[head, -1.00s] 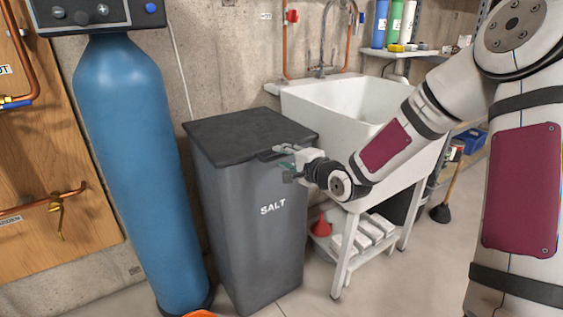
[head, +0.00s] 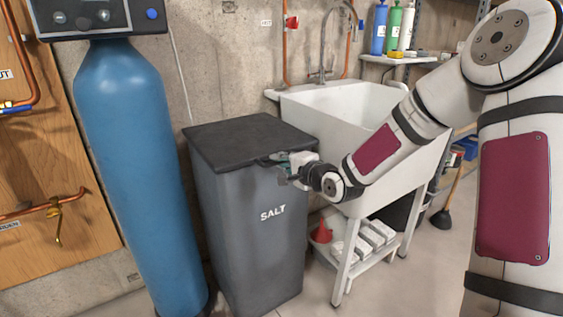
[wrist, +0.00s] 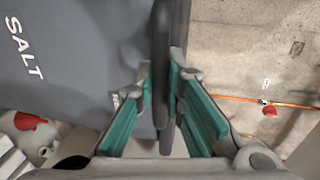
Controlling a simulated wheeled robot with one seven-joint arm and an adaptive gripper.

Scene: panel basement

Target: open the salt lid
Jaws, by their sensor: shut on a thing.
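The salt bin is a tall dark grey tank (head: 245,235) marked SALT, standing on the floor between the blue cylinder and the sink. Its flat black lid (head: 245,138) lies down on top. My gripper (head: 283,164) is at the lid's front right edge. In the wrist view my gripper (wrist: 166,90) has its green-padded fingers on both sides of the dark lid edge (wrist: 160,60), closed on it. The bin's SALT wall (wrist: 70,50) fills the left of that view. The inside of the bin is hidden.
A blue cylinder (head: 135,170) stands close on the left. A white sink (head: 350,120) on legs stands close on the right, with a shelf of white blocks and a red funnel (head: 322,232) below. Concrete wall (head: 230,70) is behind. Floor in front is clear.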

